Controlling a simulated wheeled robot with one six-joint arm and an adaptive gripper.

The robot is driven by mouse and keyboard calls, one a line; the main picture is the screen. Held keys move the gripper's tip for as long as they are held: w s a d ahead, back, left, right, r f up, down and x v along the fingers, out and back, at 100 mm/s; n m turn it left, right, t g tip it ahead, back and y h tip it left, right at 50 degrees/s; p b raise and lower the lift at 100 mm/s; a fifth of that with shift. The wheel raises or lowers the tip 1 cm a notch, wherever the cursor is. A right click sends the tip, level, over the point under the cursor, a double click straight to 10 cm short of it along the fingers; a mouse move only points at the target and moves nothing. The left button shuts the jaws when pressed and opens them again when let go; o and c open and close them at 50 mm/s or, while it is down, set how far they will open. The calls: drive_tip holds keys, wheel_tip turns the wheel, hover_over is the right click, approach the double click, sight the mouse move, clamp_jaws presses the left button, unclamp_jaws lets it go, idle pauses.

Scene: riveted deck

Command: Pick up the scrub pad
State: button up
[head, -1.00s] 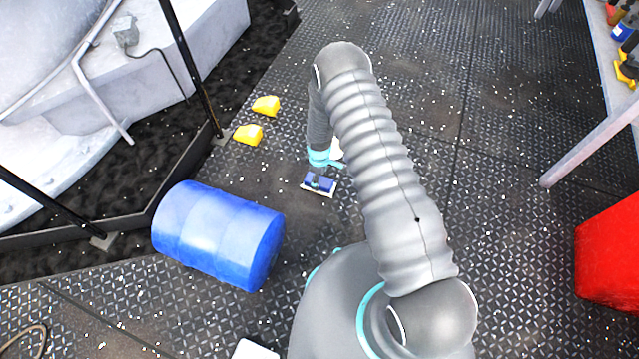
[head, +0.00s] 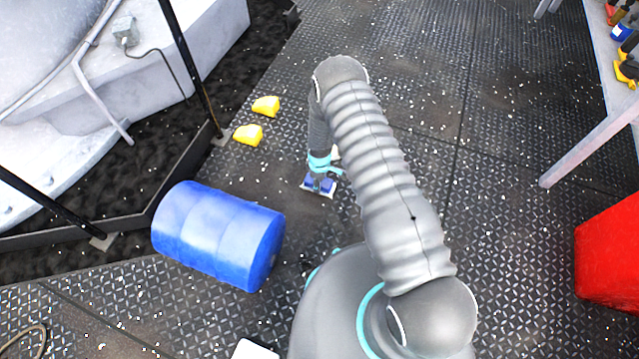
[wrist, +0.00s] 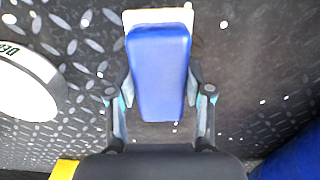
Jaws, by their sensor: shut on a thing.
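The scrub pad, a blue block on a white base, lies on the dark deck below my arm in the head view (head: 329,188). In the wrist view the scrub pad (wrist: 160,60) sits lengthwise between the two fingers. My gripper (wrist: 160,88) is shut on it, one finger against each long side. In the head view my gripper (head: 320,178) is straight above the pad and partly hides it. The pad still appears to be at deck level.
A blue barrel (head: 215,235) lies to the left of the pad. Two yellow blocks (head: 248,134) sit farther back left. A red box (head: 610,255) is at the right. A white round object (wrist: 28,85) shows left in the wrist view. The deck behind is open.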

drive_tip(key=shift+r, duration=0.1)
drive_tip(key=shift+r, duration=0.65)
wheel_tip(320, 180, up, 3)
drive_tip(key=shift+f, duration=0.1)
drive_tip(key=s+d+r, duration=0.3)
drive_tip(key=d+r, duration=0.3)
drive_tip(key=d, duration=0.5)
drive_tip(key=shift+d+r, duration=0.15)
drive_tip(key=shift+r, duration=0.2)
